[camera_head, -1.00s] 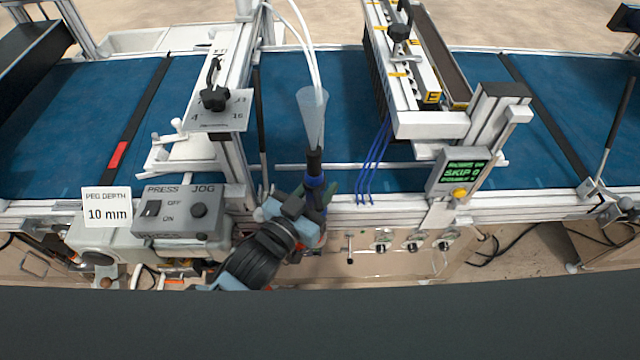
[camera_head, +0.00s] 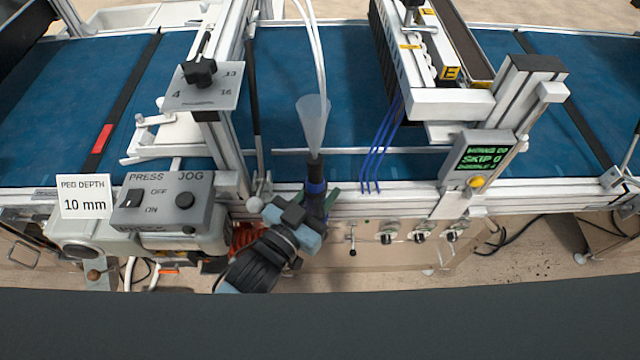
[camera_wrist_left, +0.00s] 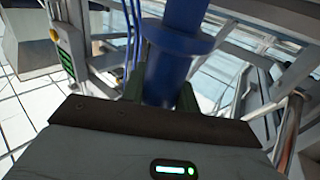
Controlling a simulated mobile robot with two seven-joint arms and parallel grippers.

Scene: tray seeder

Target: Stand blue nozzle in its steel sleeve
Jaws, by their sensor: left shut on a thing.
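The blue nozzle (camera_head: 316,188) stands roughly upright in my left gripper (camera_head: 315,207), at the front rail of the blue belt. The left gripper is shut on it. In the left wrist view the nozzle (camera_wrist_left: 177,65) is a thick blue cylinder with a wider collar, between the two dark green fingers (camera_wrist_left: 162,88). In the head view a black part shows above the blue, and a clear cone (camera_head: 313,122) with white tubes rises in line above that. I cannot tell whether they are joined. I cannot make out the steel sleeve in either view. My right gripper is not in view.
The grey press/jog box (camera_head: 162,203) and the 10 mm peg depth card (camera_head: 85,197) are left of the gripper. The green-lit display (camera_head: 482,157) and thin blue tubes (camera_head: 380,145) are to the right. Several knobs (camera_head: 388,238) line the front panel.

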